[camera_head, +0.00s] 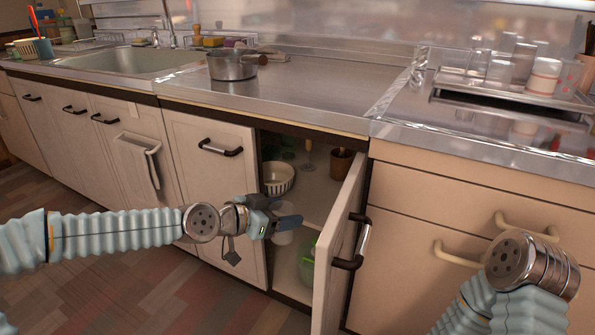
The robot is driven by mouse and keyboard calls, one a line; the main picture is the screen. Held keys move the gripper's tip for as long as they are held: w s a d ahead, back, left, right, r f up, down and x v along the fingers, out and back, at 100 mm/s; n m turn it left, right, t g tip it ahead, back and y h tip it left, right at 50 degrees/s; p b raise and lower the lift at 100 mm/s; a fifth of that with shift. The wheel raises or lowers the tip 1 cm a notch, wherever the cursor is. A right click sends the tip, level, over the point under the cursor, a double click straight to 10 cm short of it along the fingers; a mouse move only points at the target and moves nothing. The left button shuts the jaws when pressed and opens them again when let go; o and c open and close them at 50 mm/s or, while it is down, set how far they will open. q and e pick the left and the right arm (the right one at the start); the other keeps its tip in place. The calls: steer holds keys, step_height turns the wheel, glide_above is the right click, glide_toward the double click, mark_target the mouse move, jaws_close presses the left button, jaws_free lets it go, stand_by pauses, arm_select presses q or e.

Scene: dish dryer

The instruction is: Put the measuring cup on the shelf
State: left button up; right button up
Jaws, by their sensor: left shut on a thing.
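My left gripper (290,224) reaches into the open lower cabinet. The cabinet shelf (318,198) is partly visible behind the gripper. My right arm shows at the lower right, but its gripper is not visible.
On the shelf are a striped bowl (278,178), a brown cup (341,163) and a glass (308,160). A green container (307,262) stands below. The open door (338,245) closes off the right side. A pot (232,66) is on the counter.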

arm_select(q)
steer(key=d+r, duration=0.1)
steer(key=w+d+r+m, duration=0.1)
steer(key=r, duration=0.1)
steer(key=shift+w+r+g+h, duration=0.1)
steer(key=shift+g+h, duration=0.3)
steer(key=w+d, duration=0.3)
steer(key=w, duration=0.5)
steer(key=w+d, duration=0.4)
steer(key=w, duration=0.4)
steer(key=f, duration=0.4)
steer(key=w+f+b, duration=0.1)
steer(key=f, duration=0.2)
steer(key=shift+f, duration=0.1)
steer(key=shift+w, duration=0.15)
steer(key=shift+f, duration=0.3)
steer(key=o, duration=1.1)
steer(key=shift+r, duration=0.1)
steer(key=shift+o, duration=0.2)
